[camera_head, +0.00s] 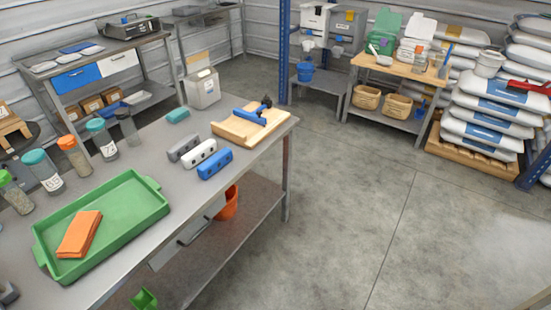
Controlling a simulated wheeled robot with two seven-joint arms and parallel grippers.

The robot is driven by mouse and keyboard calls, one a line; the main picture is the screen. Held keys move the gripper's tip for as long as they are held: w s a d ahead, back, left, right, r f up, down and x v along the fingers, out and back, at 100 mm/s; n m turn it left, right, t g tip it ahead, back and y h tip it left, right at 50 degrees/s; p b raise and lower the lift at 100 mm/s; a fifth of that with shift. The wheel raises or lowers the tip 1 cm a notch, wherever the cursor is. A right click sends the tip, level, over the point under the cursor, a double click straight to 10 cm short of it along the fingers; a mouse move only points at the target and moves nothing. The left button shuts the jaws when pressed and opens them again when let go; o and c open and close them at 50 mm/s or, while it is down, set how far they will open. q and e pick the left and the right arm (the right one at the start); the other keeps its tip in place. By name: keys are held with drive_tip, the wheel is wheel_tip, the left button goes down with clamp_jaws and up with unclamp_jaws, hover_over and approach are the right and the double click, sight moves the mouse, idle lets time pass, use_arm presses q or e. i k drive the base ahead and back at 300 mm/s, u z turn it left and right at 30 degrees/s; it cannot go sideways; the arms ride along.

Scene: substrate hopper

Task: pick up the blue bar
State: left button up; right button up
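The blue bar (215,164) lies flat on the grey metal workbench (165,205), near its right-hand long edge. It has dark spots along its side. A white bar (199,153) and a grey bar (183,147) of similar shape lie beside it to the left, roughly parallel with it. Nothing covers the blue bar.
A wooden board (236,131) with a blue-handled tool (252,115) lies just behind the bars. A green tray (125,207) holding an orange cloth (79,234) is at the front left. Lidded jars (43,171) line the left side. Bench space before the blue bar is clear.

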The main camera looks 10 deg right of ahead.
sight(208, 168)
drive_tip(key=z, duration=0.8)
drive_tip(key=i, duration=1.95)
drive_tip(key=u, duration=1.85)
